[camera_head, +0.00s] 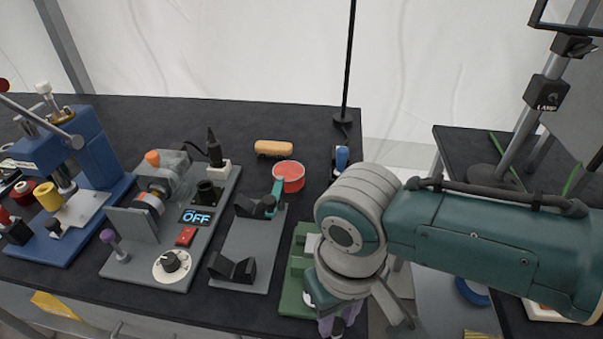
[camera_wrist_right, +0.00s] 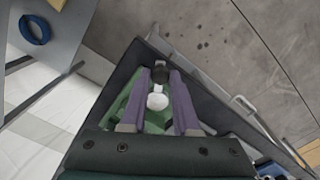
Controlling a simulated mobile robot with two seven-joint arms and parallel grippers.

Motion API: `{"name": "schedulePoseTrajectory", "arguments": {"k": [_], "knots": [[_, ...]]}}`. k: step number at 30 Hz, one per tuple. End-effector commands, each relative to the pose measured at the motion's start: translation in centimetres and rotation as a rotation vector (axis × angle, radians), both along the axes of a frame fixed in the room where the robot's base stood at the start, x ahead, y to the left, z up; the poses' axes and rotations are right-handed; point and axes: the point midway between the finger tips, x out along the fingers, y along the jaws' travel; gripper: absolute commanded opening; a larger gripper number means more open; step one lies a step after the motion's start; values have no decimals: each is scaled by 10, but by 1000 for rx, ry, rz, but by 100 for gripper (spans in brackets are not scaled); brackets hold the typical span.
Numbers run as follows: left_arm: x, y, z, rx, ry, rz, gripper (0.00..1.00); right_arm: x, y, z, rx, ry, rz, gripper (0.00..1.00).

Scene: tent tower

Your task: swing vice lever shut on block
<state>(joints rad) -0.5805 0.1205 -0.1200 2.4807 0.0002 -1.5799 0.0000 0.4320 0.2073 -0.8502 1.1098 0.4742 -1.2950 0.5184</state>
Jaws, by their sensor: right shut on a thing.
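The green vice (camera_head: 297,285) sits at the right front of the dark bench, partly covered by my right arm. It also shows in the right wrist view (camera_wrist_right: 120,106). My right gripper (camera_head: 338,325) is at the vice's front right side, with purple fingers pointing down. In the right wrist view, its fingers (camera_wrist_right: 159,74) are closed around a dark knob (camera_wrist_right: 159,72), apparently the lever's end. A white round part (camera_wrist_right: 157,101) lies between the fingers, nearer the palm. A pale piece (camera_head: 311,244) shows on the vice; I cannot tell whether it is the block. My left gripper is out of view.
Left of the vice stand a grey plate with black cradles (camera_head: 247,262), a motor fixture reading OFF (camera_head: 196,218) and a blue press (camera_head: 90,160). A red tub (camera_head: 289,176) is behind. The bench's right edge is close to my gripper, with a gap beyond it.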

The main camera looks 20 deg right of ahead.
Motion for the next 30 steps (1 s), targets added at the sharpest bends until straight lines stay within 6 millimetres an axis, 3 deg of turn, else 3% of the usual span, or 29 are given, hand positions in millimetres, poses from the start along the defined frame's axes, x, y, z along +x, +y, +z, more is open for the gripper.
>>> {"name": "schedulePoseTrajectory", "arguments": {"k": [15, 30], "knots": [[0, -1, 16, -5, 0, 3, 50, 4, 29, 1, 3, -1, -456, 0], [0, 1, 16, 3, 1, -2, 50, 10, 38, 0, 1, -4, -659, 0]]}}
